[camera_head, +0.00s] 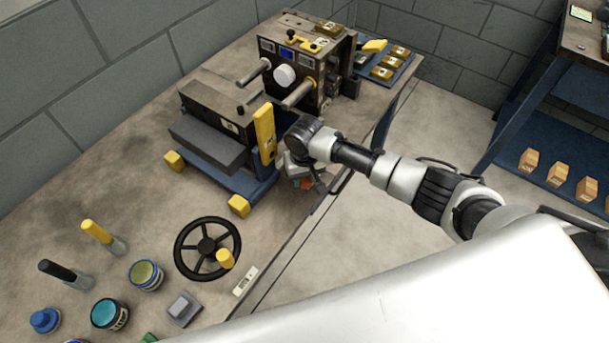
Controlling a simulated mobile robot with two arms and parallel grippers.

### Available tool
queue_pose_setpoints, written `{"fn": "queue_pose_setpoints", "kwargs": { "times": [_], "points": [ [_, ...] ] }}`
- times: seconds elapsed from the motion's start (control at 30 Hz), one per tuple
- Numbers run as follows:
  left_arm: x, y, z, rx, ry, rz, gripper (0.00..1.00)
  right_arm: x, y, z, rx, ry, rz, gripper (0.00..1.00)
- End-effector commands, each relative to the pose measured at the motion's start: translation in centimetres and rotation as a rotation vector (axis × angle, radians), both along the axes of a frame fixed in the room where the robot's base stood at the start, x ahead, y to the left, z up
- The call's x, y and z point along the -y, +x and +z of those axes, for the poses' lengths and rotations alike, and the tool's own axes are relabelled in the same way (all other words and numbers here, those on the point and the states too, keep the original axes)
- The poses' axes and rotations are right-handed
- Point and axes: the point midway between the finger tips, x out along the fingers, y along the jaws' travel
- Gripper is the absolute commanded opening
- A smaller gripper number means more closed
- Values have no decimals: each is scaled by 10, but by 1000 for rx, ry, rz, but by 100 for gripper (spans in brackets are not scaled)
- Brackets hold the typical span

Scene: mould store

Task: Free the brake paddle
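An upright yellow paddle (265,133), likely the brake paddle, stands at the right end of a blue wheeled carriage (228,176) carrying a dark mould block (222,106). Yellow blocks sit at the carriage's wheels, one at the left (174,161) and one at the front (239,206). My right gripper (300,180) points down just right of the paddle and the carriage's right end. Its fingers are small and partly hidden by its wrist, so I cannot tell whether they are open or touch anything. My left gripper is not in view.
Behind the carriage stands a machine (305,62) with two guide rods. A handwheel (207,248) with a yellow knob, jars and two handled tools occupy the bench front. A blue tray (385,68) holds brass blocks. Bare bench (110,180) lies left of the carriage.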

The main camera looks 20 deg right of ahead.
Motion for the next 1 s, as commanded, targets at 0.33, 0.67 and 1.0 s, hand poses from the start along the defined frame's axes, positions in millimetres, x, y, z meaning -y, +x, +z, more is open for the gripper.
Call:
{"fn": "queue_pose_setpoints", "kwargs": {
  "times": [0.33,0.67,1.0],
  "points": [
    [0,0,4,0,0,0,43,2,0,1,0,0,31,12],
    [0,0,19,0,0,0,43,11,1,3,-2,-1,233,12],
    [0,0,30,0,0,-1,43,24,6,1,-1,0,552,12]
  ]
}}
